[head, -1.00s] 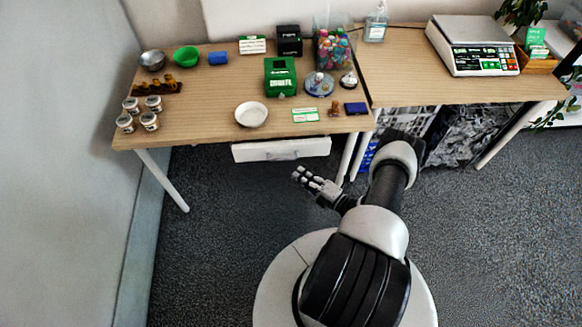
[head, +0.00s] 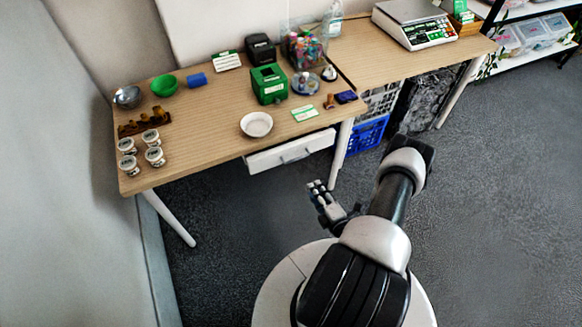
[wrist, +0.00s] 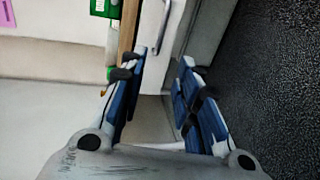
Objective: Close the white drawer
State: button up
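The white drawer (head: 290,152) hangs under the front edge of the wooden table in the head view. Its front and bar handle (head: 297,156) face me, and I cannot tell how far out it stands. My gripper (head: 318,187) is in front of the drawer and to its lower right, apart from it. In the wrist view, the fingers of my gripper (wrist: 163,85) are spread with nothing between them. The drawer handle (wrist: 162,30) shows beyond the fingertips there, beside the wooden table edge (wrist: 129,28).
The table (head: 210,140) bears a white bowl (head: 257,124), a green box (head: 269,84), several jars and small items. A white table leg (head: 342,150) stands right of the drawer, with a blue crate (head: 367,135) behind. Dark carpet in front is clear.

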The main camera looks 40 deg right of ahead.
jog(key=b+x, duration=0.5)
jog(key=x, duration=1.2)
jog(key=shift+w+d, duration=0.15)
jog(key=shift+d, duration=0.15)
jog(key=shift+c, duration=0.2)
jog(key=shift+f, duration=0.1)
grip_shut()
